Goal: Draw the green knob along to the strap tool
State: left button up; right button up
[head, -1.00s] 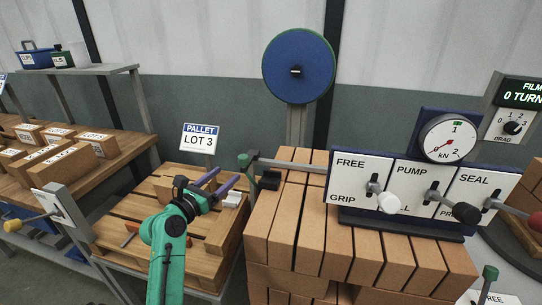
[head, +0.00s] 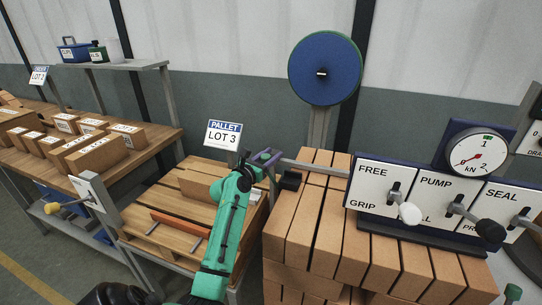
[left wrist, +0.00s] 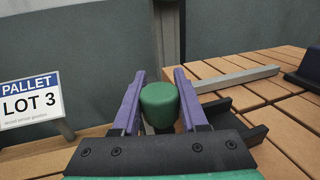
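The green knob (left wrist: 160,106) is at the near end of a grey bar, between the two purple fingers of my left gripper in the left wrist view. The fingers stand on either side of it with thin gaps, and I cannot tell whether either one touches. In the head view my left gripper (head: 266,158) is at the left end of the bar (head: 312,167) and mostly hides the knob. The bar leads right toward the panel (head: 420,200) with FREE/GRIP, PUMP and SEAL levers and a kN gauge, apparently the strap tool. My right gripper is not in view.
Stacked brown bricks (head: 330,225) fill the space below the bar and panel. A black block (head: 290,181) sits by the bar. A LOT 3 sign (head: 223,134) stands behind the wooden pallet (head: 165,205). A blue-green reel (head: 325,68) stands behind.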

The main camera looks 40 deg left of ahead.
pick_arm(q)
grip_shut()
dwell(1.1)
